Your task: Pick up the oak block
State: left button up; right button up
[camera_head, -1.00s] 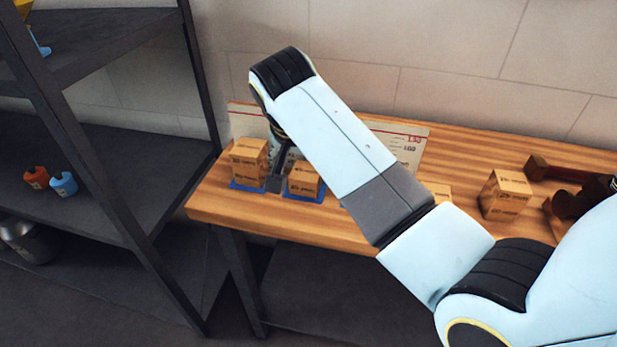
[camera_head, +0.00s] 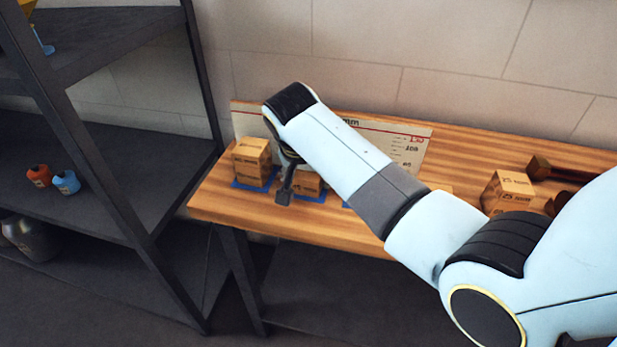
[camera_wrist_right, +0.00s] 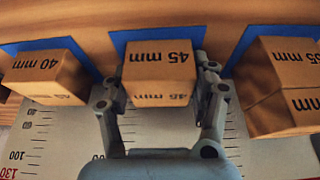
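Several wooden blocks stand on blue pads along the bench, and I cannot tell by look which one is called oak. The block marked 45 mm (camera_wrist_right: 158,62) is between the fingers of my right gripper (camera_wrist_right: 162,78) in the wrist view. The fingers are open, one on each side of it, close to its sides. In the head view this middle block (camera_head: 310,184) is partly hidden by my right gripper (camera_head: 285,192). A taller block (camera_head: 252,158) stands to its left; a 40 mm block (camera_wrist_right: 44,74) shows in the wrist view. My left gripper is not in view.
Another wooden block (camera_head: 507,188) and a dark brown tool (camera_head: 560,170) are at the right. A dark shelf rack (camera_head: 100,165) stands left of the bench.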

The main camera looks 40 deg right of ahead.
jog(key=c, duration=0.7)
jog(key=shift+r, duration=0.1)
